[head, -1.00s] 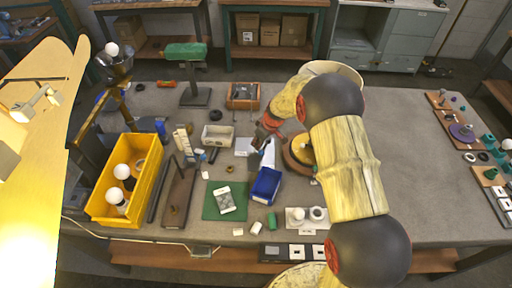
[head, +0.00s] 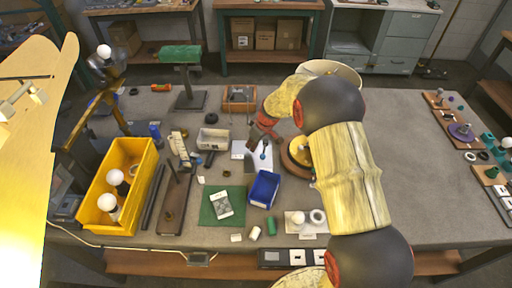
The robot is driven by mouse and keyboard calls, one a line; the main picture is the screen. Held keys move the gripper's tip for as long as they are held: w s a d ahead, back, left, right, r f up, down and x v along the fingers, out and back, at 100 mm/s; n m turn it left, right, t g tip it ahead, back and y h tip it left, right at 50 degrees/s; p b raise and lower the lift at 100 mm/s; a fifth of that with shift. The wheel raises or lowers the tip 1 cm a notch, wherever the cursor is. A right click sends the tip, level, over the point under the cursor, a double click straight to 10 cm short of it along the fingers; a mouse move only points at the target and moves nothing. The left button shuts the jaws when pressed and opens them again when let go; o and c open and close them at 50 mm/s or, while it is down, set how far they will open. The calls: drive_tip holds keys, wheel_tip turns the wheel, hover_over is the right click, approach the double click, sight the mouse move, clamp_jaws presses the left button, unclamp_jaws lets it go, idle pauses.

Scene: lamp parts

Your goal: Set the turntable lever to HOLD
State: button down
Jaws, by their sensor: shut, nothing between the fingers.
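The turntable (head: 289,160), a round reddish-brown base with a brass-coloured disc, stands mid-table. My arm covers its right side. Its lever and any HOLD marking are hidden or too small to make out. My gripper (head: 258,139) is at the end of the bent arm, just left of the turntable and above a white sheet. It is small and dark in this view. It is shut and holds nothing. I cannot tell whether it touches anything.
A blue bin (head: 264,188) stands just in front of the gripper. A green mat (head: 209,212) with a white card lies left of it. A white open box (head: 213,139) and an orange-brown tray (head: 239,98) are behind. The table's right middle is mostly clear.

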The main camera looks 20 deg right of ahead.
drive_tip(key=r, duration=0.1)
drive_tip(key=w+r, duration=0.1)
drive_tip(key=r, duration=0.1)
drive_tip(key=shift+a+p, duration=0.1)
drive_tip(key=shift+p, duration=0.25)
drive_tip(key=s+p+v, duration=0.1)
drive_tip(key=v, duration=0.6)
drive_tip(key=w+a+f+n+g+h+p, duration=0.1)
drive_tip(key=w+a+f+n+g+p, duration=0.2)
drive_tip(key=a, duration=0.6)
drive_tip(key=s+d+n+g+h+p, duration=0.1)
drive_tip(key=s+d+n+h+p, duration=0.15)
drive_tip(key=d+h, duration=0.2)
drive_tip(key=shift+n+y, duration=0.35)
drive_tip(key=x, duration=0.3)
drive_tip(key=b+x, duration=0.1)
drive_tip(key=x, duration=0.2)
drive_tip(key=b+x, duration=0.1)
drive_tip(key=x, duration=0.2)
drive_tip(key=shift+w+d, duration=0.2)
drive_tip(key=shift+d, duration=0.15)
